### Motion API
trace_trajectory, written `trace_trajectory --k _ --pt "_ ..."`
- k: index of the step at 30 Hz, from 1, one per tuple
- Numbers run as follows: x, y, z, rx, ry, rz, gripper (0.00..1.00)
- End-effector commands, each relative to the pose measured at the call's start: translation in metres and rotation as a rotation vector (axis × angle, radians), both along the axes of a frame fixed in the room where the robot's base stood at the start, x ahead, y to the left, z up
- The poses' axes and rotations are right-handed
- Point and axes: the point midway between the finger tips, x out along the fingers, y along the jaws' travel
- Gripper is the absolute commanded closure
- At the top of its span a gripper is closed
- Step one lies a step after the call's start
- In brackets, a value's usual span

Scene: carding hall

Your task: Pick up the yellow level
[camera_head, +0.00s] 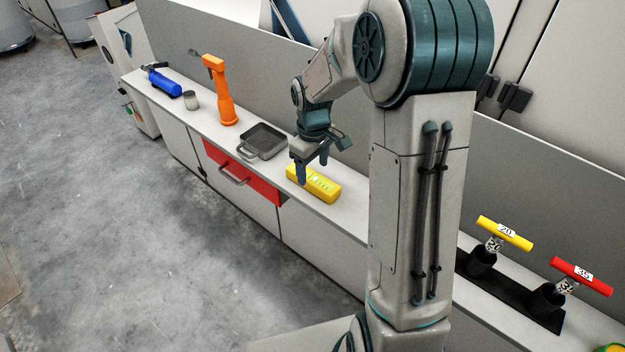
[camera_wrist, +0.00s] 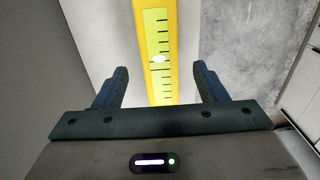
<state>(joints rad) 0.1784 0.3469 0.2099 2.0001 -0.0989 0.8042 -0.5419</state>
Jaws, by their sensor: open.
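The yellow level (camera_head: 315,184) lies on the white counter just right of the grey tray in the head view. In the wrist view the yellow level (camera_wrist: 158,50) runs up and down the picture, with a pale scale strip, dark tick marks and a bright white spot. My gripper (camera_head: 312,170) is directly over the level in the head view, fingers pointing down. In the wrist view my gripper (camera_wrist: 160,84) has one finger on each side of the level, with a gap on both sides. It is open and empty. I cannot tell whether the fingertips are below the level's top.
A grey tray (camera_head: 263,137), an orange tool (camera_head: 222,95), a small grey cup (camera_head: 191,100) and a blue tool (camera_head: 164,83) stand further left on the counter. A red drawer (camera_head: 240,176) is below. Yellow-topped (camera_head: 504,232) and red-topped (camera_head: 581,275) tools stand in a black holder at right.

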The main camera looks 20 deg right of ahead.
Motion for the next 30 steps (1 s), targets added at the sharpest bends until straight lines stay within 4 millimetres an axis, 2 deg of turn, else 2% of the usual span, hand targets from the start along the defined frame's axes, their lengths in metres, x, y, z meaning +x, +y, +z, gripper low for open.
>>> trace_trajectory --k 3,6,14,17,18,21,30 --pt "0.000 0.001 -0.018 0.001 0.004 -0.002 0.35" --pt "0.001 0.001 -0.027 0.000 0.003 -0.001 0.35" --pt "0.001 0.001 -0.030 0.000 0.000 -0.001 0.35" --pt "0.001 0.001 -0.030 0.000 0.000 -0.002 0.60" --pt "0.001 0.001 -0.030 0.000 0.000 -0.002 0.71" --pt "0.001 0.001 -0.030 0.000 0.000 -0.002 0.94" --pt "0.002 0.001 -0.027 0.000 -0.002 -0.002 0.94"
